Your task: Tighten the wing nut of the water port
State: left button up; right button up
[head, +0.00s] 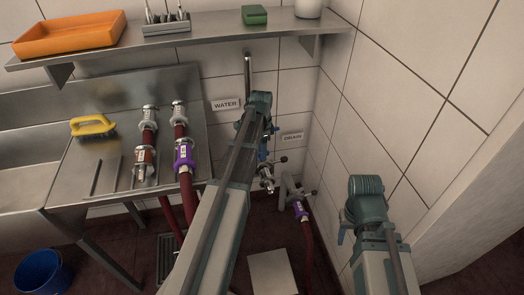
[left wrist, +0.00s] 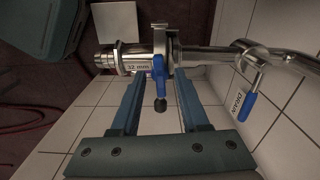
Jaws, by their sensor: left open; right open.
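The water port (left wrist: 130,57) is a steel pipe end marked "32 mm", with a steel clamp around it. The clamp's wing nut (left wrist: 158,68) is blue, with a dark end pointing toward my wrist. My left gripper (left wrist: 160,76) is open, one finger on each side of the wing nut with visible gaps. In the head view the port (head: 266,172) shows beyond my left arm, below the WATER sign (head: 227,104); the arm hides part of the pipe. My right gripper (head: 343,232) is open and empty at the lower right, largely hidden by its wrist.
A blue-handled valve (left wrist: 248,105) sits beside the DRAIN sign (left wrist: 237,98). The drain port carries a purple-collared hose (head: 300,210). Red hoses with fittings (head: 183,155) lie on the steel counter at left. A shelf (head: 200,38) runs above; a tiled wall stands close at right.

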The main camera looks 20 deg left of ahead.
pick_arm(q)
jog(key=shift+r, duration=0.15)
pick_arm(e)
jog(key=shift+r, duration=0.15)
pick_arm(q)
notch_tip(320, 180, up, 14)
jog(key=p, duration=1.3)
jog(key=shift+f+p, duration=0.25)
jog(key=shift+p, duration=0.1)
pick_arm(e)
notch_tip(320, 180, up, 14)
jog(key=shift+f, duration=0.25)
pick_arm(q)
jog(key=shift+s, duration=0.1)
